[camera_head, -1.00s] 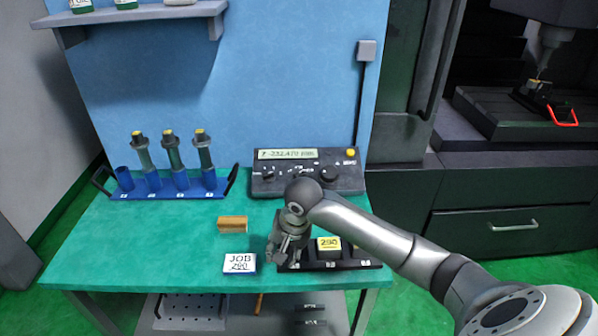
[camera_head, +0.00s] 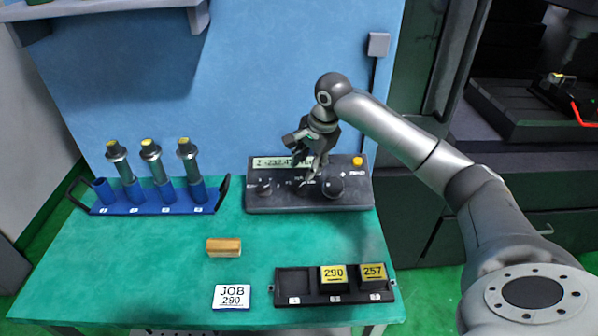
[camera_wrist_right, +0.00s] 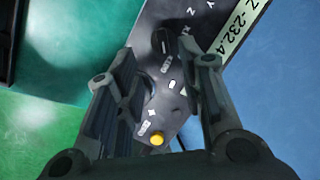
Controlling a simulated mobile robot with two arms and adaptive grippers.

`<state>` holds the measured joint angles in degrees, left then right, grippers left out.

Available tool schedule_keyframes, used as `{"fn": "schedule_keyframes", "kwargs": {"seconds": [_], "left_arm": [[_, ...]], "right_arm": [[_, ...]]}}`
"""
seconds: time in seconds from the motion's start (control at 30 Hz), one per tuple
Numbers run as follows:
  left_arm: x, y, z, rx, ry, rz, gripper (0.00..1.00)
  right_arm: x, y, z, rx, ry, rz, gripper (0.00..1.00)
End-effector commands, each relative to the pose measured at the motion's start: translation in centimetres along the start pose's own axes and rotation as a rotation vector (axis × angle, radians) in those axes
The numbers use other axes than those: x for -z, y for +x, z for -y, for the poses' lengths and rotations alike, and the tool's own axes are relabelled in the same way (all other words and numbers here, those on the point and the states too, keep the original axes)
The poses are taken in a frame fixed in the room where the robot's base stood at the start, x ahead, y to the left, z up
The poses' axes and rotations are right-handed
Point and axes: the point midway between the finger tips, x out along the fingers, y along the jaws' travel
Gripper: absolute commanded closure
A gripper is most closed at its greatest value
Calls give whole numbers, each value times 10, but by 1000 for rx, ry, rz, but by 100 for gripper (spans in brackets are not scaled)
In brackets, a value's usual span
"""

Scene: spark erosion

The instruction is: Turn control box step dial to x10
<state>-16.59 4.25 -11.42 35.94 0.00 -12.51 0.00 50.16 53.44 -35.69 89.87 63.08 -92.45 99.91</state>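The grey control box (camera_head: 310,203) stands at the back of the green table, its display showing a Z reading partly covered by my right gripper. A dark knob (camera_head: 264,186) is at its left and a larger round knob (camera_head: 333,187) right of its middle. My right gripper (camera_head: 309,172) is over the middle of the panel, fingers pointing down. In the right wrist view its fingers (camera_wrist_right: 158,52) are apart with nothing between them. A dark dial (camera_wrist_right: 163,40) shows near the fingertips there, not gripped. The step markings are too small to read. My left gripper is not in view.
A yellow button (camera_head: 357,161) is at the box's right. A blue rack (camera_head: 150,207) with several electrodes stands left. A wooden block (camera_head: 223,247), JOB 290 card (camera_head: 232,297) and black tray (camera_head: 306,299) with two yellow-labelled blocks lie in front.

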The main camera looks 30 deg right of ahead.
Motion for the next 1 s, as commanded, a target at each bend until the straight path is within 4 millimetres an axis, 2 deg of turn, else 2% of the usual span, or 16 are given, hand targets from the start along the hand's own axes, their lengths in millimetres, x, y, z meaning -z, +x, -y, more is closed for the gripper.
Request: {"fn": "schedule_keyframes", "kwargs": {"seconds": [0.17,0.53,0.73,0.9,1.0], "left_arm": [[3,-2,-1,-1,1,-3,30],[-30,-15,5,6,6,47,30],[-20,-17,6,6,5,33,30],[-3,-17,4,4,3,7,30],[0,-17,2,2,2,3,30]], "right_arm": [[1,7,0,-1,7,2,64],[0,73,0,-3,7,2,64],[1,99,0,-1,6,0,64],[1,107,0,0,5,0,64],[1,107,0,0,5,0,64]]}}
